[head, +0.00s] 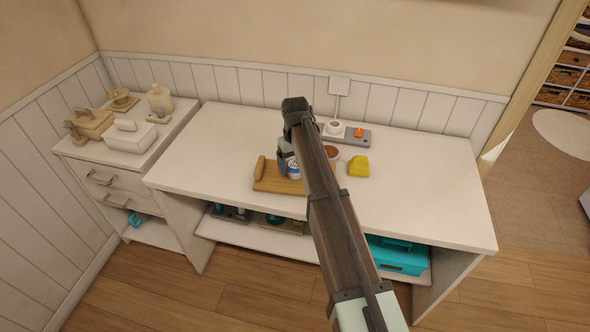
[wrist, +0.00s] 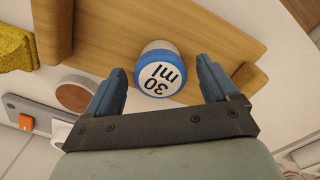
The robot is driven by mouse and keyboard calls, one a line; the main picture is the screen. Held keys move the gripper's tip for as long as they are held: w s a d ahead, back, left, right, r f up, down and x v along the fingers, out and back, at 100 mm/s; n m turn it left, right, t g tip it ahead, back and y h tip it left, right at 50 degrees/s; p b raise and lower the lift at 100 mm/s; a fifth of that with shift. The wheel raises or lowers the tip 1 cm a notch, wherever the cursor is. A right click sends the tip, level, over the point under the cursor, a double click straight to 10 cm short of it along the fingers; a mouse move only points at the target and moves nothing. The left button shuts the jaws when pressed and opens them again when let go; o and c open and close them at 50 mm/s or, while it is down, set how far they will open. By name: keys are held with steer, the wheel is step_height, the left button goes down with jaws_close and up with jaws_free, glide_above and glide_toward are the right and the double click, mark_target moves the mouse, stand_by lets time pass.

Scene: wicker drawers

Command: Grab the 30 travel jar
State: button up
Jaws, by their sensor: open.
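In the head view the jar (head: 293,170) is partly hidden by my arm. My gripper (wrist: 160,66) is open, with one blue finger on each side of the jar. The jar is between or just beyond the fingertips; contact does not show. In the head view my gripper (head: 284,152) is over the wooden tray (head: 268,184) on the white desk.
A yellow block (head: 358,167) and a brown-topped round item (head: 332,152) are right of the tray. A grey base with an orange piece (head: 358,133) is behind. A teal box (head: 399,256) is on the shelf below. The desk's right side is clear.

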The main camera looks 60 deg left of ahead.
steer(key=shift+f, duration=0.9)
steer(key=shift+c, duration=0.4)
steer(key=c, duration=1.1)
